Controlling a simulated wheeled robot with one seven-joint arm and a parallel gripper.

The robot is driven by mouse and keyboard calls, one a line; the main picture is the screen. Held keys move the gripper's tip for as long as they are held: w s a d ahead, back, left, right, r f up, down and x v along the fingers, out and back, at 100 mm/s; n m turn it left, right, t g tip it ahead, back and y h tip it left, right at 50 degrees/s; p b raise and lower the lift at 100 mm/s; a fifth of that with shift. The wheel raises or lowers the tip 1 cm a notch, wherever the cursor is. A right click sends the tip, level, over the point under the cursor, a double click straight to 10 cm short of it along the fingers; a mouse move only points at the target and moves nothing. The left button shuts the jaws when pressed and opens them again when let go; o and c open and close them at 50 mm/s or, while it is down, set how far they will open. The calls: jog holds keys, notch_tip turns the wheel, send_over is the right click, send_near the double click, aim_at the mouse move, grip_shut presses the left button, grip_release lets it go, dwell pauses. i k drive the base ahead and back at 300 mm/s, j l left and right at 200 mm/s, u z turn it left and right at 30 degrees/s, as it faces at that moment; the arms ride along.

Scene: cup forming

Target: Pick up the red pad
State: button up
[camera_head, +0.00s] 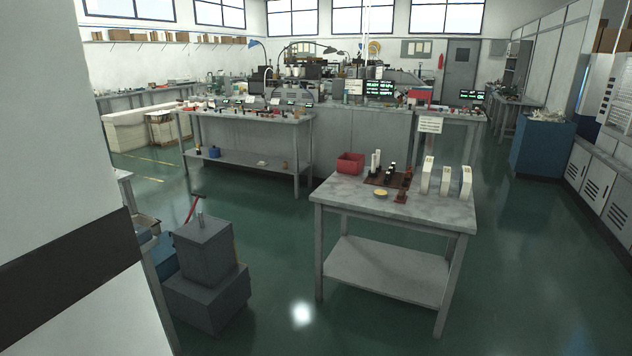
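A small flat reddish-brown piece (401,197) lies near the front edge of the grey worktable (340,193), right of a round yellow disc (381,193). It may be the red pad, but it is too small to be sure. Behind it is a dark brown tray (373,181) with upright dark and white pieces. An open red bin (350,163) stands at the table's back left. My gripper is not in view.
Several white upright units (446,181) stand at the table's right. A grey stepped block (206,255) stands on the floor at lower left. A pale surface with a dark band (70,265) fills the left edge. Green floor (270,270) is clear between block and table.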

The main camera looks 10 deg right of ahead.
aim_at(401, 198)
jog(key=i+l+z, duration=0.3)
jog(key=i, duration=0.65)
jog(key=i+z, duration=0.3)
jog(key=i, duration=0.6)
jog(key=i+j+z, duration=0.2)
jog(key=i+j, duration=0.15)
jog(key=i, duration=0.15)
jog(key=i+j+z, duration=0.15)
jog(key=i+j, duration=0.35)
jog(key=j, duration=0.35)
jog(key=i+j+z, duration=0.1)
jog(key=j, duration=0.3)
jog(key=i+j, duration=0.1)
jog(key=j, duration=0.35)
